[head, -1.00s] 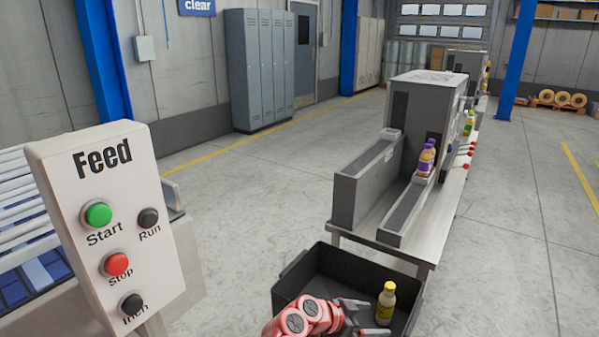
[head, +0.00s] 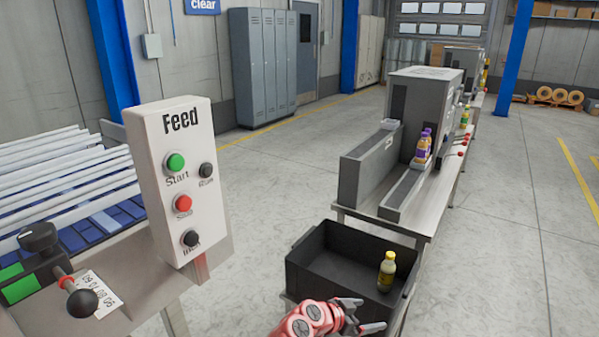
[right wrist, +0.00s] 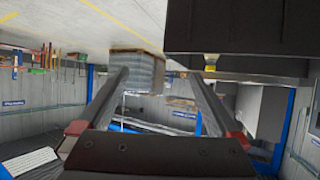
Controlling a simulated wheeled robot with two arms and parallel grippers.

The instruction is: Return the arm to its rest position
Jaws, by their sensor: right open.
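My right gripper (head: 366,315) shows at the bottom of the head view, at the near side of a dark bin. Its red arm comes in from the bottom edge. The two fingers are apart with nothing between them; the right wrist view (right wrist: 160,95) also shows them spread and empty. My left gripper is not in view.
The black bin (head: 322,270) holds a yellow bottle (head: 387,271) standing at its right side. Behind it is a table (head: 425,226) with a grey machine (head: 416,105) and purple-labelled bottles (head: 424,146). A Feed panel (head: 183,165) and roller conveyor (head: 60,185) stand left. Floor between is clear.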

